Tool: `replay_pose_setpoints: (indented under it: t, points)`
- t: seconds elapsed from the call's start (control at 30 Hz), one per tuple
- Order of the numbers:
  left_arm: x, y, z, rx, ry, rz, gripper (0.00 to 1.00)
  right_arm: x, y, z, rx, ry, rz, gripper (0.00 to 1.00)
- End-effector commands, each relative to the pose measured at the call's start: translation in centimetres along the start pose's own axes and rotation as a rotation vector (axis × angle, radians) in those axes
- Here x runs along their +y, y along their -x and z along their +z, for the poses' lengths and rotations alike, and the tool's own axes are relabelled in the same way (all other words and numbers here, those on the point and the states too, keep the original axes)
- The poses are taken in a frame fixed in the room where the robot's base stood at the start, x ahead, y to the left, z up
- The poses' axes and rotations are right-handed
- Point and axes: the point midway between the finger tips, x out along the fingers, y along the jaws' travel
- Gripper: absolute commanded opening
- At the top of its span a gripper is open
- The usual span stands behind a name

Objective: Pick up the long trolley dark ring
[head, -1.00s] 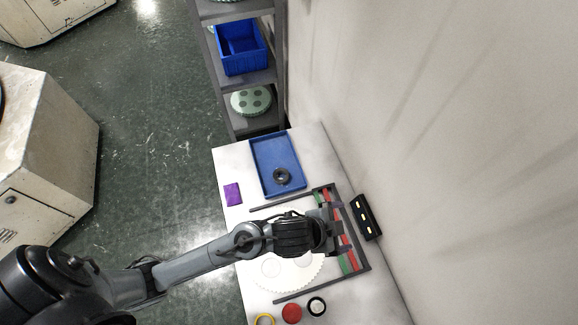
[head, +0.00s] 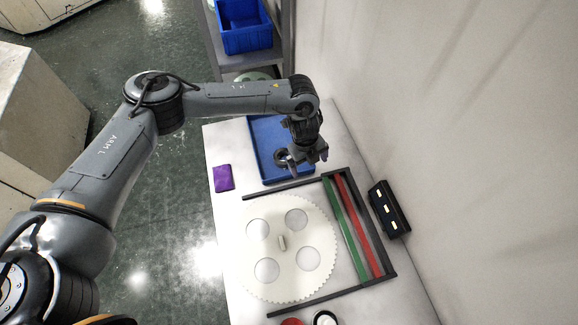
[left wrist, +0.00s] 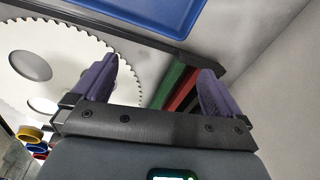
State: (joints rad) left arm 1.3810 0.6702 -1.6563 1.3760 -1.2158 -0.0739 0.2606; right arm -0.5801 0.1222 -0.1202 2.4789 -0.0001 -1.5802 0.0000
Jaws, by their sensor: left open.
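A dark ring (head: 280,157) lies in the blue tray (head: 263,138) on the white table in the head view, partly hidden behind my left gripper. My left gripper (head: 308,160) is open and empty, pointing down over the right part of the tray, just right of the ring. In the left wrist view, the two purple fingers of my left gripper (left wrist: 157,78) stand apart with nothing between them. The tray (left wrist: 150,12) shows at the top there, and the ring is not visible. My right gripper is not in view.
A white toothed disc (head: 282,243) with round holes lies in a dark frame (head: 384,262) beside green and red strips. A purple block (head: 223,178) lies left of the tray. A black box (head: 389,209) is near the wall. A shelf with a blue bin (head: 245,38) stands behind.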

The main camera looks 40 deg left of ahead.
Motion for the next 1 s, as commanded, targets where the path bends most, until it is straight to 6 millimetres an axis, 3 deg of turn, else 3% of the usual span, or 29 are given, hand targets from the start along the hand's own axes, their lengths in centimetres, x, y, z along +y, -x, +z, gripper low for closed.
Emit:
replay_pose_setpoints:
  t: [0.03,0.1,0.3,0.7,1.0]
  points:
    - [0.4,0.3,2.9,-0.028,0.039,0.021,1.00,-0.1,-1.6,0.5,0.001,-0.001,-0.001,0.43]
    - [1.2,1.4,5.6,-0.049,0.087,0.053,1.00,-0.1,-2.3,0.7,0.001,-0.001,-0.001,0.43]
    - [2.9,3.4,9.7,-0.073,0.176,0.100,1.00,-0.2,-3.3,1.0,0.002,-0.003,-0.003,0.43]
    - [3.7,-0.8,10.5,-0.075,0.190,0.110,1.00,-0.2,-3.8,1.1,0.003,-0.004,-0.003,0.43]
    - [3.8,-2.7,10.8,-0.076,0.189,0.108,1.00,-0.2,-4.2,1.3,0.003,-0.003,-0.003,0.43]
